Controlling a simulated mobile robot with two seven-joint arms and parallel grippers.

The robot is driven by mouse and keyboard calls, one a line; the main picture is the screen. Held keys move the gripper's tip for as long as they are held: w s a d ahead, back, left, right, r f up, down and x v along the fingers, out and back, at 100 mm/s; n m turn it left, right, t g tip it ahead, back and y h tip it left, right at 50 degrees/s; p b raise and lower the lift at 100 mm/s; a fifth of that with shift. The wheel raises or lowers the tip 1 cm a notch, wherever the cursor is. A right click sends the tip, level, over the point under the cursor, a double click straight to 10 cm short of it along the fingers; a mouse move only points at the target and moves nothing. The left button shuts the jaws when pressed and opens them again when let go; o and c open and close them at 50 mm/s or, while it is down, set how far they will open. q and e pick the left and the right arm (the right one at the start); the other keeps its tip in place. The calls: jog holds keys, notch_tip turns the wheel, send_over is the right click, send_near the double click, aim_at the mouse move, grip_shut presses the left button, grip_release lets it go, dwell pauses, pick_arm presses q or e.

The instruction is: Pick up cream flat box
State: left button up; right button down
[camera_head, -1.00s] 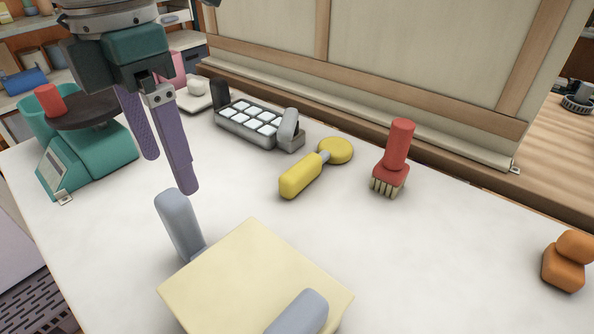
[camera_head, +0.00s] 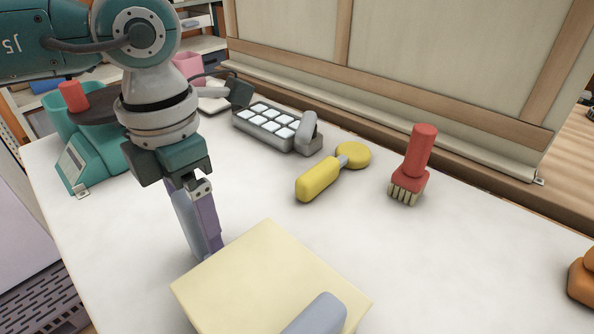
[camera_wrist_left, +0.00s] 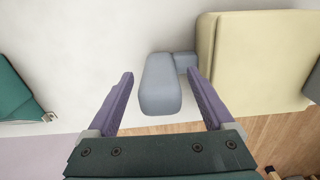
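The cream flat box (camera_head: 270,275) lies at the front of the white table, with a grey-blue handle on each of two opposite sides. One handle (camera_head: 322,316) is at its near right, cut by the frame. The other handle (camera_head: 184,222) is at its left, mostly behind my left gripper (camera_head: 205,245). In the left wrist view, my left gripper (camera_wrist_left: 165,90) is open, its purple fingers on either side of this handle (camera_wrist_left: 160,85), with gaps between fingers and handle. The box (camera_wrist_left: 250,60) is right of the fingers there. My right gripper is in neither view.
A yellow round-ended tool (camera_head: 330,175), a red brush (camera_head: 414,165) and a grey tray of white blocks (camera_head: 268,125) stand further back. A teal scale (camera_head: 95,158) is at left, an orange object (camera_head: 583,278) at right. The table's middle is clear.

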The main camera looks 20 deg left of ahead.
pick_arm(q)
grip_shut()
dwell(0.5)
jog(key=shift+r, duration=0.1)
